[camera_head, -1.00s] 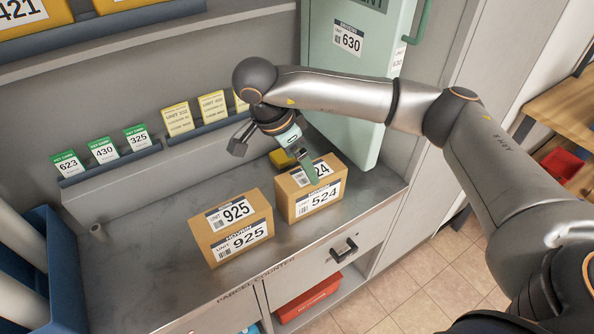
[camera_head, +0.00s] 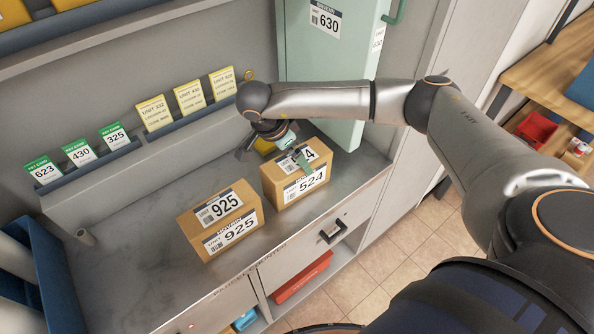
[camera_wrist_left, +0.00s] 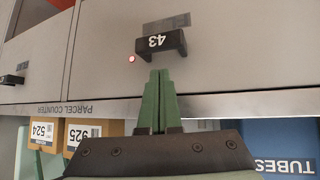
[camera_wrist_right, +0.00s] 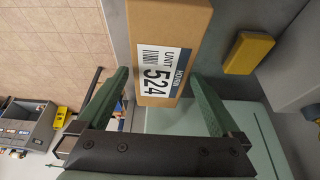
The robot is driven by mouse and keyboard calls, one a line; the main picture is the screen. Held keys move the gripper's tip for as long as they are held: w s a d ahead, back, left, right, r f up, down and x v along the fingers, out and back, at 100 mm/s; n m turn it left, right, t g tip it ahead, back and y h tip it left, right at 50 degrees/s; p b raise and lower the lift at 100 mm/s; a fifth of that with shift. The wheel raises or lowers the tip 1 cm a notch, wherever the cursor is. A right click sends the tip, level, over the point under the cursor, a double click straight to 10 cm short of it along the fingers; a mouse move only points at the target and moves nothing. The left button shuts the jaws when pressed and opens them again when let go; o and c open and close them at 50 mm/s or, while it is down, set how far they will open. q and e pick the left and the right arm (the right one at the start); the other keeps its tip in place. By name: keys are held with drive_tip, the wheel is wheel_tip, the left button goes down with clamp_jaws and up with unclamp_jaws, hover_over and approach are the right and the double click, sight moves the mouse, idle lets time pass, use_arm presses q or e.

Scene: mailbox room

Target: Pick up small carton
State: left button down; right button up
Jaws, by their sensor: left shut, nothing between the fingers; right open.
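A brown carton marked 524 (camera_head: 281,189) stands on the metal parcel counter, right of another brown carton marked 925 (camera_head: 211,235). My right gripper (camera_head: 297,158) points down over the back of carton 524, its green fingers overlapping the top label. In the right wrist view the open right gripper (camera_wrist_right: 160,76) has its fingertips on either side of the near end of carton 524 (camera_wrist_right: 170,20). I cannot tell whether they touch it. My left gripper (camera_wrist_left: 160,75) is shut and empty, in front of a drawer; it is outside the head view.
A yellow block (camera_wrist_right: 248,53) lies close beside carton 524, behind it in the head view. A green cabinet door (camera_head: 335,70) stands at the back right. Card racks (camera_head: 90,160) line the back ledge. The left counter (camera_head: 135,260) is clear.

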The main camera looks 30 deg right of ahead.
drive_tip(key=shift+x, duration=1.2)
drive_tip(key=shift+w, duration=0.1)
drive_tip(key=shift+f, duration=0.25)
drive_tip(key=shift+c, duration=0.2)
clamp_jaws()
